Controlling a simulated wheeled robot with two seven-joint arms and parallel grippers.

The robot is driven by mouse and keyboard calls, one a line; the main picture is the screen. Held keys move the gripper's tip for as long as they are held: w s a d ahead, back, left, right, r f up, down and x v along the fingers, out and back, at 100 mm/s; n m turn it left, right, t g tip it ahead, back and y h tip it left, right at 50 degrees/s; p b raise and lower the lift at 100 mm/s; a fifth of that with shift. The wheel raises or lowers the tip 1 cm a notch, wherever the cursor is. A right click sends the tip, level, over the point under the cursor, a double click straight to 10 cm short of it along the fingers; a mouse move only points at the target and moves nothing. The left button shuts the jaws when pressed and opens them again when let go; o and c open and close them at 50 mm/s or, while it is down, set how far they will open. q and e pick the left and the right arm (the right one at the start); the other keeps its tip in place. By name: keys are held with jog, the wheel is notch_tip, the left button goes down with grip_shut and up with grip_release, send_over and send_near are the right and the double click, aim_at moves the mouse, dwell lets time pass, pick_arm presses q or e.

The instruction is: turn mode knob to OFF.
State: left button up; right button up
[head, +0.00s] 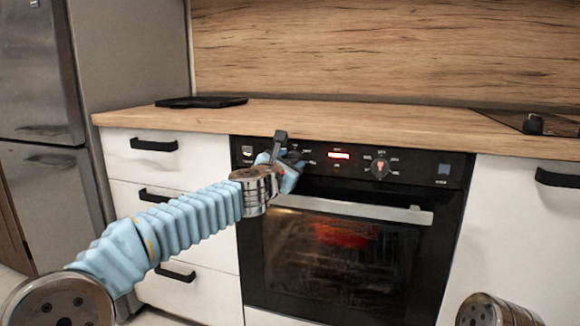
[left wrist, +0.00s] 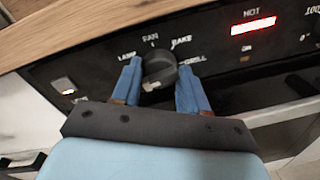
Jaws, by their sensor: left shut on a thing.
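The mode knob (left wrist: 159,68) is a dark round knob on the black oven panel, ringed by the labels LAMP, FAN, BAKE and GRILL. A pale mark shows at its lower left edge in the left wrist view. My left gripper (left wrist: 158,80) is shut on the knob, with one blue finger on each side of it. In the head view my left gripper (head: 284,165) is at the left part of the panel and largely hides the knob. The OFF label cannot be made out. My right gripper is not in view.
A second knob (head: 380,168) sits right of the lit red display (head: 339,155). The oven handle (head: 355,208) runs below the panel, close under my gripper. The wooden worktop (head: 330,118) edge overhangs above. A glow shows behind the oven door glass (head: 320,262).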

pick_arm(q)
jog(key=shift+f+n, duration=0.1)
jog(key=shift+n, duration=0.3)
jog(key=o, duration=1)
jog(key=shift+a, duration=0.1)
jog(key=shift+o, duration=0.2)
jog(key=b+v, duration=0.3)
jog(key=v, duration=1)
jog(key=shift+s+b, duration=0.3)
jog(key=shift+s, duration=0.1)
